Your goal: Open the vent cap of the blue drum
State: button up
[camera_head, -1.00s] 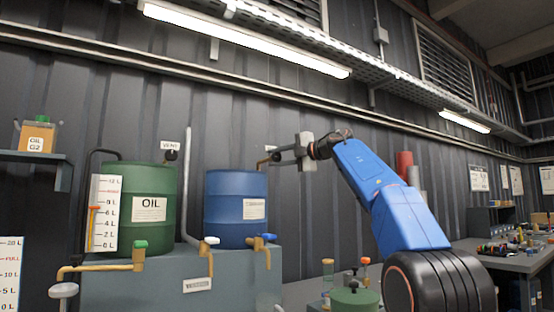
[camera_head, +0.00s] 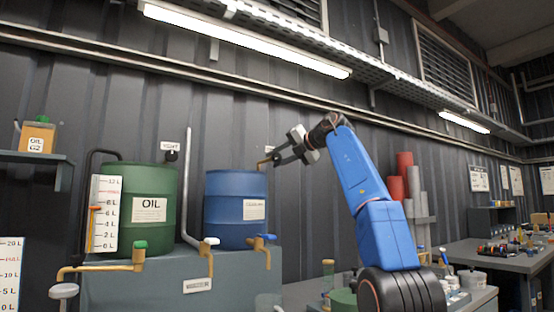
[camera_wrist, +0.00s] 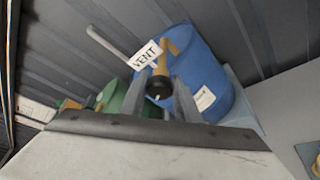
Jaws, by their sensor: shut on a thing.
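The blue drum (camera_head: 235,208) stands on a grey bench, with a pale label on its front. A brass vent pipe (camera_head: 263,163) rises at its top right. In the wrist view the blue drum (camera_wrist: 203,62) lies beyond the fingers, and the black round vent cap (camera_wrist: 158,88) sits between them at the end of the brass pipe (camera_wrist: 162,62). My gripper (camera_wrist: 158,97) is shut on the vent cap. In the head view my gripper (camera_head: 277,157) reaches in from the right, tilted, and its fingers hide the cap.
A green oil drum (camera_head: 150,205) with its own black vent cap (camera_head: 171,156) stands to the left. A thin grey pipe (camera_head: 188,180) rises between the drums. Brass taps (camera_head: 265,242) stick out below. The wall is close behind.

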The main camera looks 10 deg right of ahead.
jog(key=shift+w+f, duration=0.1)
jog(key=shift+f, duration=0.05)
dwell(0.4)
jog(key=o, duration=1)
jog(key=shift+o, duration=0.2)
jog(key=shift+s+d+r, duration=0.2)
jog(key=shift+s+r, duration=0.05)
jog(key=shift+s, duration=0.1)
jog(key=v, duration=1.6)
jog(key=shift+s, duration=0.3)
jog(key=shift+d, duration=0.1)
